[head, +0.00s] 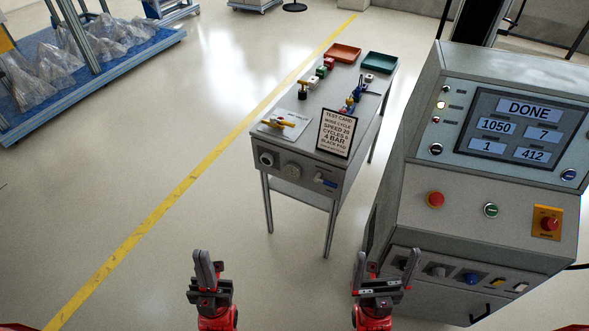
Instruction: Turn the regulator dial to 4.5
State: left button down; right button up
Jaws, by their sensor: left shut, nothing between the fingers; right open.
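The small grey workbench (283,187) stands ahead of me, near the middle of the head view. Its front panel bears a dark round knob (266,159) at the left end, which looks like the regulator dial, and a round gauge-like face (293,170) beside it. Their markings are too small to read. My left gripper (211,263) is shut and empty, low in the view, in front of the bench and apart from it. My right gripper (385,268) is open and empty, in front of the large console, further right.
A console (466,200) showing "DONE" stands close on the right. The floor left of the bench is clear.

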aim_at(267, 160)
jog(key=i+j+u, duration=0.1)
jog(key=j, duration=0.3)
jog(key=i+j, duration=0.35)
jog(key=i+j+u, duration=0.15)
jog(key=j, duration=0.3)
jog(key=i, duration=0.05)
